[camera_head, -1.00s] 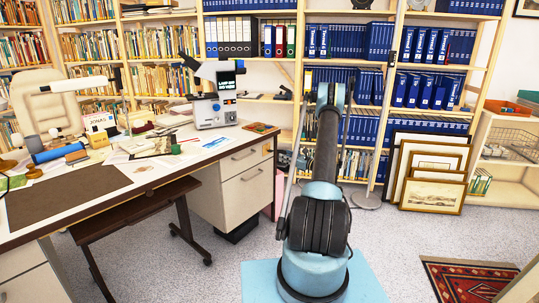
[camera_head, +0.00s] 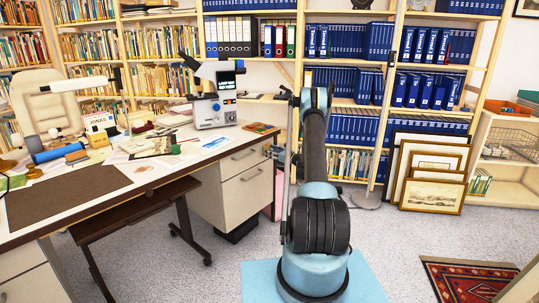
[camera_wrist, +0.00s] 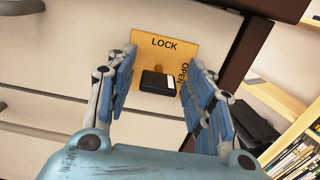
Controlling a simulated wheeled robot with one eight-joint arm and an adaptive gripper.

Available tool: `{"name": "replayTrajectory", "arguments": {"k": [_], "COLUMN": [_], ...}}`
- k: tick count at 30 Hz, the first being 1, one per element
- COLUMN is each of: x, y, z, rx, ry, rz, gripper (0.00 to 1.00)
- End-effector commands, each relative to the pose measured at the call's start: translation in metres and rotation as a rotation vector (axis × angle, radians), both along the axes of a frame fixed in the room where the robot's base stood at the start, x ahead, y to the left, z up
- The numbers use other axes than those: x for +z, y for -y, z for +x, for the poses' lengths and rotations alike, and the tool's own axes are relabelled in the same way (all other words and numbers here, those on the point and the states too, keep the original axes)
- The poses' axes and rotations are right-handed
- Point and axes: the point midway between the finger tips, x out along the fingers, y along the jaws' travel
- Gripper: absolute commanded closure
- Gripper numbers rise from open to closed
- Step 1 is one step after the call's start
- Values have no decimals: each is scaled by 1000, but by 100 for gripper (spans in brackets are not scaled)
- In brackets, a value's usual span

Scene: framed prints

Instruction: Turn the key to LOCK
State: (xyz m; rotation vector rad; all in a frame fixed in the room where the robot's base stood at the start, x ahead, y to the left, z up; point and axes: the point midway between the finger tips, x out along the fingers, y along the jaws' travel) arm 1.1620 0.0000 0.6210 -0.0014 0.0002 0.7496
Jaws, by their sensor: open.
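In the wrist view, a yellow plate (camera_wrist: 184,47) is fixed to a pale drawer front, with LOCK at its top and OPEN along its right side. A key with a black head (camera_wrist: 157,82) and a small white mark at its right end sits at the plate's lower middle. A brass-coloured piece (camera_wrist: 158,68) shows just above the black head. My gripper (camera_wrist: 161,66) is open, its blue-padded fingers on either side of the key, with visible gaps to it. In the head view, the key and plate cannot be made out.
The desk (camera_head: 150,182) stands left of my arm, with its drawer unit (camera_head: 246,190) at the right end. Bookshelves (camera_head: 345,87) with blue binders stand behind. Framed prints (camera_head: 433,196) lean at the right. Open carpet lies to the right of my base.

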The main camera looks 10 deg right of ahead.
Motion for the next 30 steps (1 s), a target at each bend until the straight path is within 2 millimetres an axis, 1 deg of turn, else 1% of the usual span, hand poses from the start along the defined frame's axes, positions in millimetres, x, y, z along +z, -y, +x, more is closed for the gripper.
{"name": "replayTrajectory", "arguments": {"k": [4,5,6,8,9,10,11,13,14,23,30], "x": [0,0,0,0,0,0,0,0,0,0,0], "y": [0,0,0,0,0,0,0,0,-9,-4,-2], "z": [0,0,0,0,0,0,0,0,0,1,1], "rx": [0,0,0,1,1,0,0,0,1,3,0], "ry": [0,0,0,0,0,0,0,0,0,33,136], "rz": [0,0,0,0,0,0,0,0,0,-36,-146], "gripper": [52,56,65,79,88,95,96,96,96,96,97]}}
